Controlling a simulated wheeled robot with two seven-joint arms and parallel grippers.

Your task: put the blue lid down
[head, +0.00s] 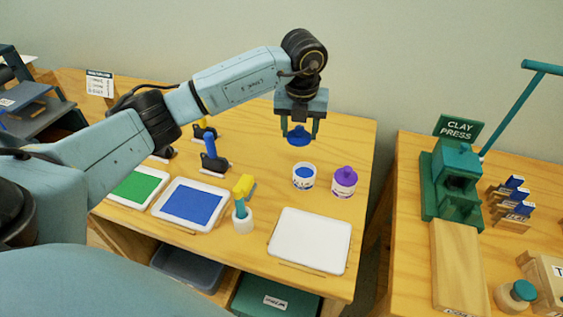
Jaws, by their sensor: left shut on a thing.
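The blue lid (299,136) is held in my left gripper (299,130), above the table near its far right part. The gripper is shut on the lid and points down. Below it stands an open white jar of blue paint (304,176). The lid is clear of the jar, above and behind it in the picture. My right gripper is not in view.
A purple-lidded jar (344,182) stands right of the open jar. In front lies an empty white tray (310,240). Blue (190,204) and green (137,186) trays and a white holder (242,221) are left. A clay press (455,180) stands on another table.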

